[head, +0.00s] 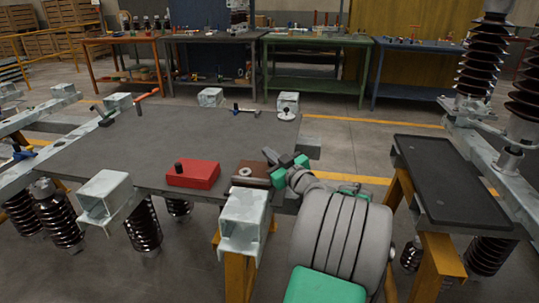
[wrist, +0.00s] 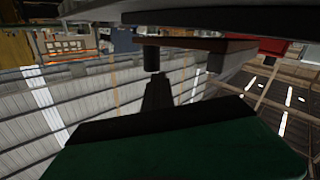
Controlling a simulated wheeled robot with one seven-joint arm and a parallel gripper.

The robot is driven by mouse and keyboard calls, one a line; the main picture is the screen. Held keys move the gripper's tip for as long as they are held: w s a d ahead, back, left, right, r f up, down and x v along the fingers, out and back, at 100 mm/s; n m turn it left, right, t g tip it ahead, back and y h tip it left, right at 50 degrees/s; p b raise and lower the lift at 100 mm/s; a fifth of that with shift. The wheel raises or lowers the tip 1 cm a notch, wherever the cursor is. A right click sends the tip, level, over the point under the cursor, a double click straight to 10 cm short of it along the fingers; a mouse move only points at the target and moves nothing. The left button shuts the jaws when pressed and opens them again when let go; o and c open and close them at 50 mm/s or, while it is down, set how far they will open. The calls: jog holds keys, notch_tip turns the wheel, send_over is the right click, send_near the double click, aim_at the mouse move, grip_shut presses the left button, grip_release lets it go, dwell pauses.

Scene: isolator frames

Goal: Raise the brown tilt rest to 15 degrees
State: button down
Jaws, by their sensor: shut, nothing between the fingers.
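The brown tilt rest (head: 254,181) lies on the grey table top, just right of a red block, with a pale ring-like part on it. Its tilt angle cannot be read. In the wrist view a brown plate edge (wrist: 190,43), likely the rest, shows near the top with dark posts below it. My gripper (head: 276,162), green with dark fingertips, is at the right end of the rest, very close to it. It is shut with nothing held. Whether it touches the rest cannot be told. In the wrist view a green and black finger fills the bottom.
The red block (head: 193,174) with a black knob sits left of the rest. The grey table top (head: 190,135) is mostly clear. Metal brackets (head: 245,215) stand at its edges. A black-topped stand (head: 445,180) and ribbed insulators (head: 480,60) are at the right.

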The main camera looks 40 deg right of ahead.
jog(key=c, duration=2.1)
grip_release()
jog(key=o, duration=0.8)
